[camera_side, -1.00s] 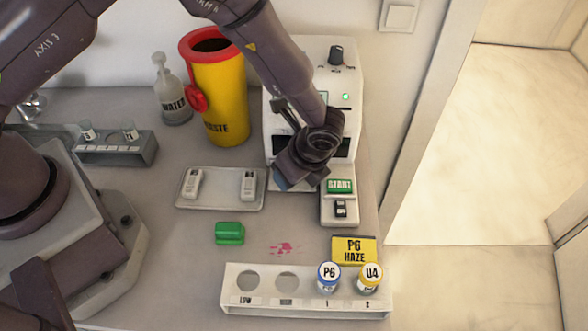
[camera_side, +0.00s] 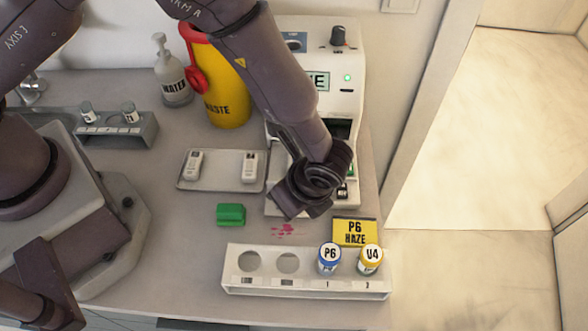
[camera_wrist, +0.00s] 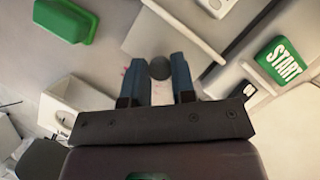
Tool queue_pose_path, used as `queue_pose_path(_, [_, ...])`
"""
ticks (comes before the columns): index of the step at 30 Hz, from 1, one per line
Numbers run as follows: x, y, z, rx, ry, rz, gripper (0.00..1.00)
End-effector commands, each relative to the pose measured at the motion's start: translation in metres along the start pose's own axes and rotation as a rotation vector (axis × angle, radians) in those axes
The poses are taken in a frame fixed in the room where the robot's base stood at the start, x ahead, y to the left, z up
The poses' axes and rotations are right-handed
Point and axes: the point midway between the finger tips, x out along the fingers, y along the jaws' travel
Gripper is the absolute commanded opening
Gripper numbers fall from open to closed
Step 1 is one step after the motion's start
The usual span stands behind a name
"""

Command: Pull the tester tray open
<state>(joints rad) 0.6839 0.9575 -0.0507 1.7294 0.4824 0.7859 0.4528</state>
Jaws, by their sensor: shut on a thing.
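The white tester (camera_side: 347,65) stands at the back, with a lit green light and a dark opening low in its front. Its pale tray (camera_side: 275,185) sticks out of the front toward the rack, largely hidden behind my gripper (camera_side: 298,203) in the side view. In the wrist view, my blue fingertips (camera_wrist: 163,78) are shut on the tray's dark round knob (camera_wrist: 160,68), next to the tray's pale front edge (camera_wrist: 185,30). The fingertips are hidden in the side view.
A white rack (camera_side: 255,284) with P6 (camera_side: 329,260) and U4 (camera_side: 369,261) vials stands in front. A yellow P6 HAZE card (camera_side: 355,232), green block (camera_side: 231,215) and pink stain (camera_side: 283,231) lie close by. The green START button (camera_wrist: 284,60) is right of my gripper.

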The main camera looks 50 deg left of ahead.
Motion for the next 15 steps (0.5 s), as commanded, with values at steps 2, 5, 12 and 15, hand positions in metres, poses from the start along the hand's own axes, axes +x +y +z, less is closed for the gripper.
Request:
queue_pose_path(2, [-0.0026,0.0027,-0.0046,0.001,0.006,-0.004,0.0])
queue_pose_path(5, [-0.0028,0.0031,-0.0049,0.0,0.007,-0.004,0.0])
queue_pose_path(12, [-0.0027,0.0026,-0.0045,-0.001,0.007,-0.004,0.38])
queue_pose_path(15, [-0.0024,0.0027,-0.0041,-0.001,0.006,-0.003,0.49])
